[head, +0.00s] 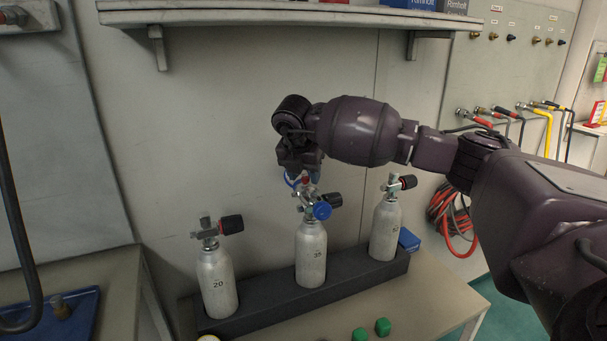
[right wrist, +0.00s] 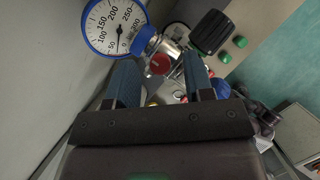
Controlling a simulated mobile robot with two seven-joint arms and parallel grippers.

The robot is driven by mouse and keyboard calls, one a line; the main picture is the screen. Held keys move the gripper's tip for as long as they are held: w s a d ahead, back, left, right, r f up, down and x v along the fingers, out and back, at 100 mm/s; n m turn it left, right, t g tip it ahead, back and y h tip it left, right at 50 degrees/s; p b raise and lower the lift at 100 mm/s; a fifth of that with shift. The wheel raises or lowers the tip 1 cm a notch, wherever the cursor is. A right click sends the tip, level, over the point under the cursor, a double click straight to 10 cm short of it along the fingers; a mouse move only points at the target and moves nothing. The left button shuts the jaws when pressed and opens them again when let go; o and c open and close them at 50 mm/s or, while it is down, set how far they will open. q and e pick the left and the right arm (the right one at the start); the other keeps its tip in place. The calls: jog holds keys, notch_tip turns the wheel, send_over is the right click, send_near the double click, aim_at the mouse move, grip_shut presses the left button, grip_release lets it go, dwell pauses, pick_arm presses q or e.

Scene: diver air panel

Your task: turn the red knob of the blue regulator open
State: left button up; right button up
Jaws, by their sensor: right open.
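The blue regulator (head: 321,210) is mounted on the valve of the middle grey bottle (head: 310,265). Its round gauge (right wrist: 115,28), white-faced with a blue rim, shows in the right wrist view at the upper left. The red knob (right wrist: 159,64) is a small round red cap in the right wrist view, between and just beyond my two fingertips. My right gripper (right wrist: 162,73) is open, its blue-grey fingers one on each side of the knob. I cannot tell whether they touch it. In the head view, the right gripper (head: 299,170) points down just above the regulator. My left gripper is not in view.
A left bottle (head: 217,285) and a right bottle (head: 385,232) stand in the same dark rack (head: 265,312), each with a black-and-red valve knob. Green caps (head: 383,327) lie on the table in front. A shelf (head: 280,17) hangs above on the wall close behind.

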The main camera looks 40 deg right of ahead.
grip_shut()
